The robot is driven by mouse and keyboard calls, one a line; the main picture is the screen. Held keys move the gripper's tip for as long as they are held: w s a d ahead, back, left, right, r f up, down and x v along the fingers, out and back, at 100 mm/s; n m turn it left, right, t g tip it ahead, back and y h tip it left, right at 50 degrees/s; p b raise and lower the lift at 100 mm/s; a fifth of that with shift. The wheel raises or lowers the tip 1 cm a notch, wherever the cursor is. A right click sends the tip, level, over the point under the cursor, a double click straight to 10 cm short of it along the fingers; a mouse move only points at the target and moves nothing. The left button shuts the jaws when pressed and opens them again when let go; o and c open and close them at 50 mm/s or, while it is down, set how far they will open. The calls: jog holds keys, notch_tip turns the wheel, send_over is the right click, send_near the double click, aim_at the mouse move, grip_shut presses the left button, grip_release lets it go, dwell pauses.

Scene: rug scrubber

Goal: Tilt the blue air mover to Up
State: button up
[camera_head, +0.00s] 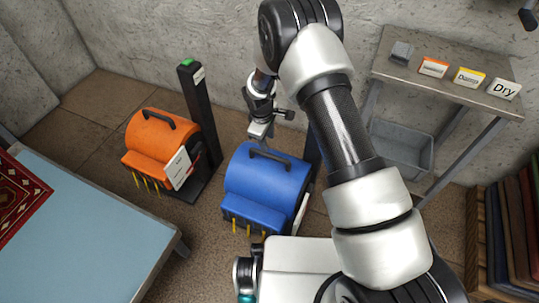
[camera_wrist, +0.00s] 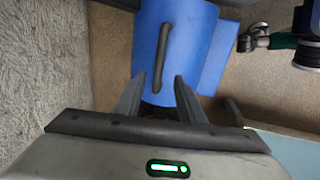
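The blue air mover (camera_head: 262,185) stands on the floor in the middle of the head view, with a dark handle (camera_head: 269,156) on its top. In the wrist view the blue body (camera_wrist: 191,45) fills the upper middle, and its dark handle (camera_wrist: 161,58) shows just ahead of the fingers. My gripper (camera_head: 262,130) is above and behind the air mover in the head view. Its two fingers (camera_wrist: 157,95) are spread apart with nothing held between them. The handle appears apart from the fingers.
An orange air mover (camera_head: 157,140) stands left of the blue one, by a dark post (camera_head: 197,110). A light-blue table (camera_head: 80,235) is at left. A grey table (camera_head: 440,75) with a Dry sign (camera_head: 503,88) stands right, a grey bin (camera_head: 400,146) below it. A wall is behind.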

aim_at(270, 155)
jog(key=f+b, duration=0.1)
jog(key=f, duration=0.2)
jog(key=w+f, duration=0.1)
jog(key=f, duration=0.3)
jog(key=w+f+b, duration=0.1)
jog(key=f, duration=0.2)
jog(key=shift+d+f+b, duration=0.3)
jog(key=shift+d+f, duration=0.1)
grip_shut()
